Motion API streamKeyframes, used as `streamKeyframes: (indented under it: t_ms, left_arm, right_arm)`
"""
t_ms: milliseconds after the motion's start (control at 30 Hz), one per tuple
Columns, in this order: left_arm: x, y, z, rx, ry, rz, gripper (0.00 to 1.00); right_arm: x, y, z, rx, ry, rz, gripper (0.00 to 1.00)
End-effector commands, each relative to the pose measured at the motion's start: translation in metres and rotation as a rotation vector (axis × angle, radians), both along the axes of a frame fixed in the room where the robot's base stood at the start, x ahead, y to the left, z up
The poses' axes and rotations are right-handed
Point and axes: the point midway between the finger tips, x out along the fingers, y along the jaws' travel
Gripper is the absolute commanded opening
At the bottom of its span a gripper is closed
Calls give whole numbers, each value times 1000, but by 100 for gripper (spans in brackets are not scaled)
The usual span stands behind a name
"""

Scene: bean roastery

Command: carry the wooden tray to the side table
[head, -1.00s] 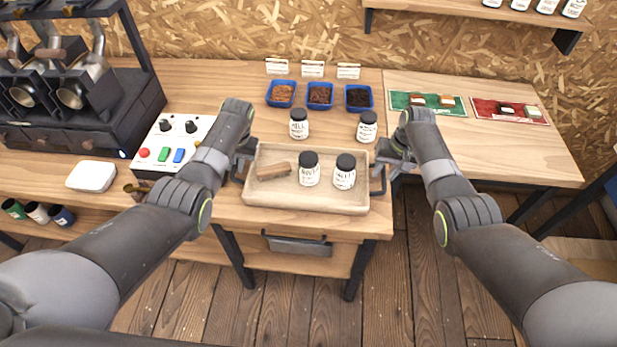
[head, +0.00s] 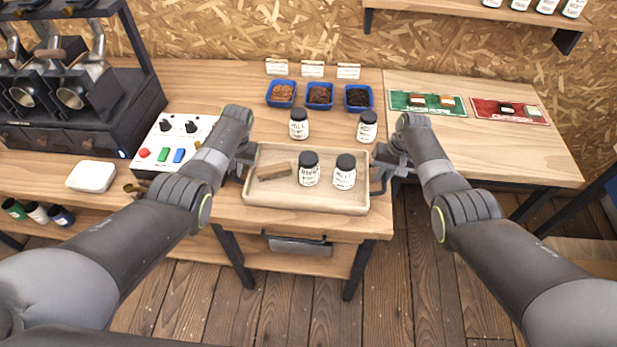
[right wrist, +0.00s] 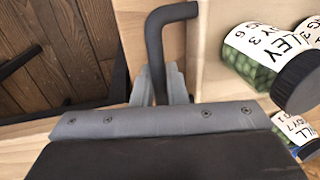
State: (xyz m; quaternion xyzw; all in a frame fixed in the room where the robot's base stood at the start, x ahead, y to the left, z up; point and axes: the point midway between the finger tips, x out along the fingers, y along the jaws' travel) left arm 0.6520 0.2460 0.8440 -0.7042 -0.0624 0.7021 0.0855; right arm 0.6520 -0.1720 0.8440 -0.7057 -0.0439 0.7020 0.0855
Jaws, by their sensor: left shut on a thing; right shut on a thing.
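The wooden tray (head: 330,203) rests on the near edge of the workbench in the head view. It holds a wooden block (head: 274,171) and two black-lidded jars, the left jar (head: 309,170) and the right jar (head: 344,173), both upright. My left gripper (head: 244,168) is shut at the tray's left end; the left handle is mostly hidden by it. My right gripper (head: 380,166) is shut on the tray's dark right handle, which also shows in the right wrist view (right wrist: 168,18). The side table (head: 480,155) stands at the right.
The side table carries a green mat (head: 428,109) and a red mat (head: 483,108) with small items; its front is bare. Two jars (head: 299,124) (head: 367,126) and blue bins (head: 320,105) stand behind the tray. A control box (head: 163,165) is left of my left gripper.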

Motion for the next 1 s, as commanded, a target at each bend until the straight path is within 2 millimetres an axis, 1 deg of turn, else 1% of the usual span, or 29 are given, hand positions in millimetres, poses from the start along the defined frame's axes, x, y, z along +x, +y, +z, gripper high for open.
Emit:
streamKeyframes:
  t_ms: [233,567,767,1000]
  left_arm:
    - [0,0,0,0,0,0,0]
    - [1,0,8,0,-3,-1,0]
    - [1,0,21,0,-3,-1,0]
    - [1,0,41,0,-3,-1,0]
  right_arm:
    - [0,0,0,0,0,0,0]
    - [1,0,8,0,-2,1,0]
    - [1,0,21,0,-2,1,0]
    - [1,0,41,0,-2,1,0]
